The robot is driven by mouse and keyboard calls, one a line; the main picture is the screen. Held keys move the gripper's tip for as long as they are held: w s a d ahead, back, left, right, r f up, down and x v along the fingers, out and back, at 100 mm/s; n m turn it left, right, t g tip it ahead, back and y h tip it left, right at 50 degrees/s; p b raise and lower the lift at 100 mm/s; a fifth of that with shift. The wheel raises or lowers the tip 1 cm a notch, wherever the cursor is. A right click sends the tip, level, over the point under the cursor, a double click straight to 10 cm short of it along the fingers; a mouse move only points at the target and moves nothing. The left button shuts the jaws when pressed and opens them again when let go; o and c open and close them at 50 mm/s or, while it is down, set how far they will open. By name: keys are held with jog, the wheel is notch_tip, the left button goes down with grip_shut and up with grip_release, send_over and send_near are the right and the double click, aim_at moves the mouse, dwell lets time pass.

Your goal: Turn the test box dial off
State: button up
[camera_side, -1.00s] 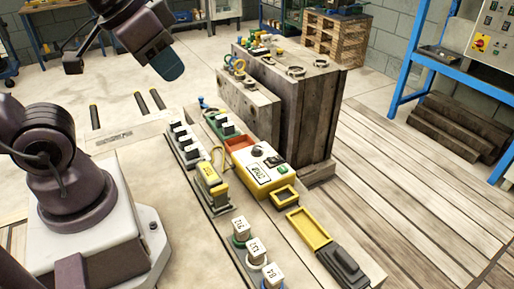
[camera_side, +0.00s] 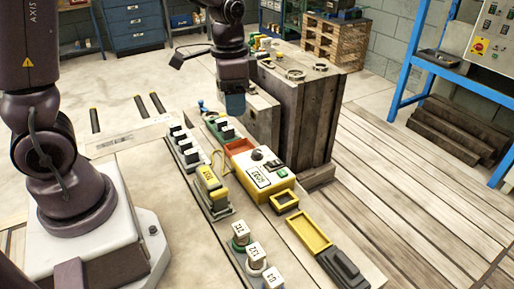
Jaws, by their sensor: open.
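The test box (camera_side: 262,178) is a yellow box with a pale top panel and a white label, in the middle of the bench. Its dial (camera_side: 257,155) is a small dark knob at the back left of the panel. A green switch (camera_side: 282,172) sits at the panel's right. My gripper (camera_side: 235,104) points down behind and left of the test box, above the bench and apart from the dial. It is open; its fingertips are small and blue, and the gap between them is hard to see. Which way the dial points is too small to tell.
A wooden crate block (camera_side: 305,115) stands right behind the test box. Rows of dark-topped blocks (camera_side: 187,148) and a yellow block (camera_side: 211,188) stand left. A yellow tray (camera_side: 309,231), a small yellow frame (camera_side: 284,201) and white-topped pegs (camera_side: 256,253) are in front.

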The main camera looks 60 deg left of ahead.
aim_at(257, 151)
jog(key=w+a+f+m, duration=0.4)
jog(key=w+f+m, duration=0.2)
jog(key=w+m, duration=0.3)
jog(key=shift+m, duration=0.6)
jog(key=f, duration=0.4)
jog(key=s+f, duration=0.1)
jog(key=f, duration=0.7)
jog(key=shift+s+d+f, duration=0.1)
jog(key=shift+s+f, duration=0.1)
jog(key=shift+f, duration=0.05)
jog(key=c, duration=0.9)
